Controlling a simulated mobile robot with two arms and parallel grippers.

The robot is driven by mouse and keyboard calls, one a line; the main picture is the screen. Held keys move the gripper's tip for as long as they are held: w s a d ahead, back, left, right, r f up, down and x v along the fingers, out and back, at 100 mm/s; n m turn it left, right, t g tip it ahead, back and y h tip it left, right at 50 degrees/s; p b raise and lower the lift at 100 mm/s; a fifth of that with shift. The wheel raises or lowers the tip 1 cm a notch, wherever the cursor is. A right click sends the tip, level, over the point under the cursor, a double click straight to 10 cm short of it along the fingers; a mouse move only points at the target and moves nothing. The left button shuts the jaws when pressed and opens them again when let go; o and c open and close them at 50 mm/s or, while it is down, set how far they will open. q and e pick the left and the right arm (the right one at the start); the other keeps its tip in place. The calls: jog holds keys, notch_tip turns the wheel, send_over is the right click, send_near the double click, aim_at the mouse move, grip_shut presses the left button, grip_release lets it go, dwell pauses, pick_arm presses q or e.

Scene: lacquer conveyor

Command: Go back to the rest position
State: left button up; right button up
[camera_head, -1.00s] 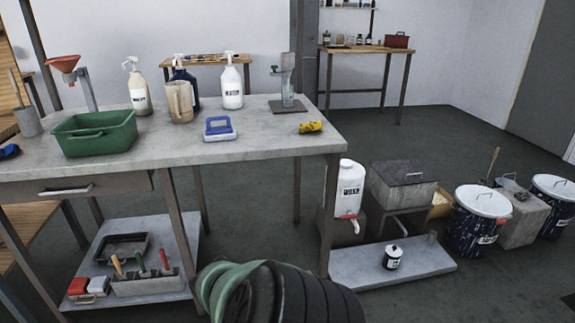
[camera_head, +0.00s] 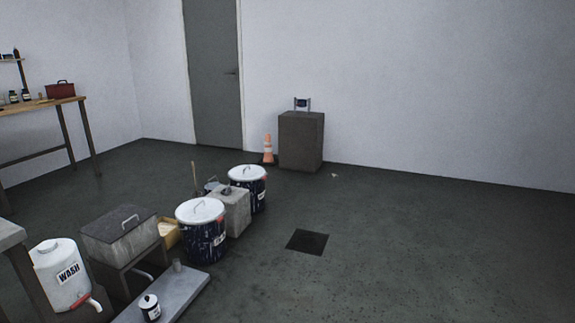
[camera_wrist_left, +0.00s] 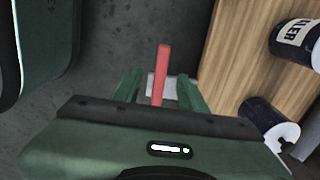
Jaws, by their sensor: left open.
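My left gripper (camera_wrist_left: 158,92) shows only in the left wrist view. Its two green fingers stand apart, so it is open. A slim red bar (camera_wrist_left: 161,72) shows upright between the fingers, with a pale block (camera_wrist_left: 158,92) behind it; I cannot tell how far off they are, and neither looks clamped. Neither gripper shows in the head view, and my right gripper is in no frame.
White-lidded drums (camera_head: 202,238), a grey lidded box (camera_head: 119,238) and a wash jug (camera_head: 63,276) stand lower left. A cone (camera_head: 268,150) stands beside a pedestal (camera_head: 301,142). Right floor is mostly clear. Labelled containers (camera_wrist_left: 297,43) lie over wood (camera_wrist_left: 245,60) in the wrist view.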

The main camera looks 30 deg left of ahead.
pick_arm(q)
jog(key=w+d+r+m+t, duration=0.2)
jog(key=w+d+r+m, duration=0.1)
jog(key=w+d, duration=1.8)
jog(key=s+a+r+g+p, duration=0.1)
jog(key=s+p, duration=1.4)
jog(key=s, duration=0.3)
jog(key=shift+a+r, duration=0.2)
jog(key=shift+r, duration=0.1)
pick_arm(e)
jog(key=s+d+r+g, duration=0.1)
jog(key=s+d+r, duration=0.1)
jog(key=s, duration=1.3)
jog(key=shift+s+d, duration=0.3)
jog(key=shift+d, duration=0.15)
